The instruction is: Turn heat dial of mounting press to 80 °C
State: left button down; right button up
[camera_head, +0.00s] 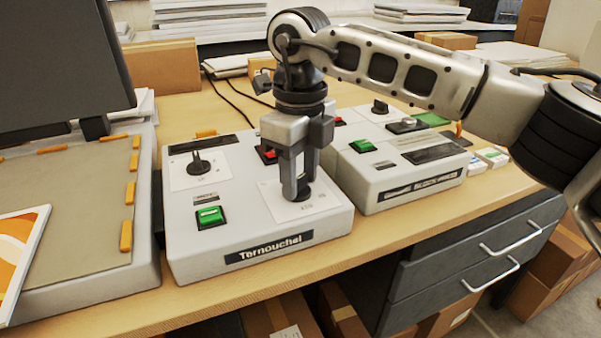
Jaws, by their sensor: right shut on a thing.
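The grey control box (245,240) labelled "Ternouchel" stands on the bench, in the middle of the view. My right gripper (297,188) points down at its front right corner and is shut on a black dial (302,196) there. The fingers cover most of this dial and its pointer. Its white scale plate (272,203) shows in part, with marks too small to read. A second black dial (199,164) sits free on a scale plate at the back left of the box. I cannot tell which dial sets heat. My left gripper is out of view.
The box also has a green switch (209,216) and a red switch (267,155). A second control box (400,170) stands close on the right. On the left is a flat press bed (70,210) with orange tabs, under a dark raised plate (55,60).

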aim_at(300, 181)
jog(key=shift+r+m, duration=0.1)
jog(key=shift+m, duration=0.2)
jog(key=o, duration=1)
notch_tip(300, 181, up, 16)
jog(key=shift+f+p, duration=0.1)
jog(key=shift+p, duration=0.6)
